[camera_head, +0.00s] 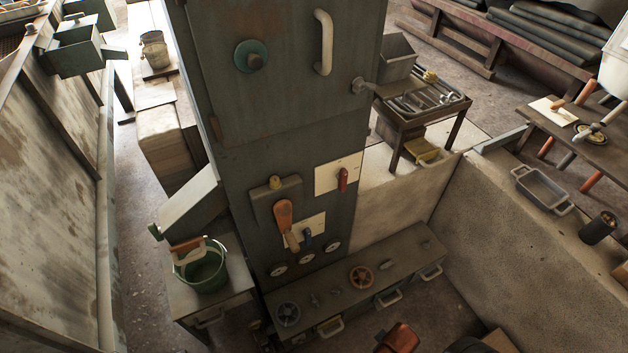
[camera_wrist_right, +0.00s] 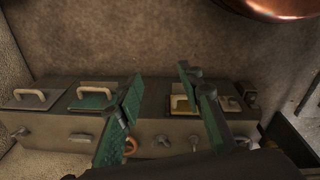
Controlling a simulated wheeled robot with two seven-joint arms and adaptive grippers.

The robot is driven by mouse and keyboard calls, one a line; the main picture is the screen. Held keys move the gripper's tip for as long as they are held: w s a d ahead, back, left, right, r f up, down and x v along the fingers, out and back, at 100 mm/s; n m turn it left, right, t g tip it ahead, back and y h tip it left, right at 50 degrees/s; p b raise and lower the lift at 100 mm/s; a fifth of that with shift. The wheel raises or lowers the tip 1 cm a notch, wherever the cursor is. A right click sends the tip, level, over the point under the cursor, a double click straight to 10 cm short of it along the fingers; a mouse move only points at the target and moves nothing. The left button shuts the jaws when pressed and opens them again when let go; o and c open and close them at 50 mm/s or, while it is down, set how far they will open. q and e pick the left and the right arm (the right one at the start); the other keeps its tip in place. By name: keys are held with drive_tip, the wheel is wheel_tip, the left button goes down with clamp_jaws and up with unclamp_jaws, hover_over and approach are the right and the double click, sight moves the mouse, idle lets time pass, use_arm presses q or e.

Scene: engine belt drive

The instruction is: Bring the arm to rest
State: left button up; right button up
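My right gripper (camera_wrist_right: 162,78) shows in the right wrist view. Its two green fingers stand well apart, with nothing between them. Behind the fingers is a long, low grey cabinet (camera_wrist_right: 65,125) with handles and small valves, some of them hidden by the fingers. I cannot make out either gripper in the head view, and my left gripper shows in neither view.
A tall dark panel (camera_head: 290,125) with levers and a white handle fills the middle. The low cabinet (camera_head: 400,262) stands at its foot. A green bucket (camera_head: 205,272) is to the left. A tool table (camera_head: 425,115) and a walled ledge (camera_head: 500,215) are to the right.

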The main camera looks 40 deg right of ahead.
drive_tip(key=s+a+f+g, duration=0.1)
drive_tip(key=s+f, duration=0.4)
drive_tip(key=f, duration=0.6)
drive_tip(key=s+a+f, duration=0.1)
drive_tip(key=s+f, duration=0.4)
drive_tip(key=f, duration=0.5)
use_arm(q)
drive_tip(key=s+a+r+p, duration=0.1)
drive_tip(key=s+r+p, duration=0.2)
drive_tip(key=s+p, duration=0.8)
drive_tip(key=p, duration=0.5)
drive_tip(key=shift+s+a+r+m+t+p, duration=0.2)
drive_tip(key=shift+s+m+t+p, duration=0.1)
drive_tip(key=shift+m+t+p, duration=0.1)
use_arm(e)
drive_tip(key=s+d+r+n, duration=0.1)
drive_tip(key=s+r, duration=0.2)
drive_tip(key=s, duration=0.8)
drive_tip(key=shift+y, duration=0.3)
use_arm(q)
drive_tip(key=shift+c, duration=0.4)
use_arm(e)
drive_tip(key=shift+d, duration=0.1)
drive_tip(key=shift+c, duration=0.3)
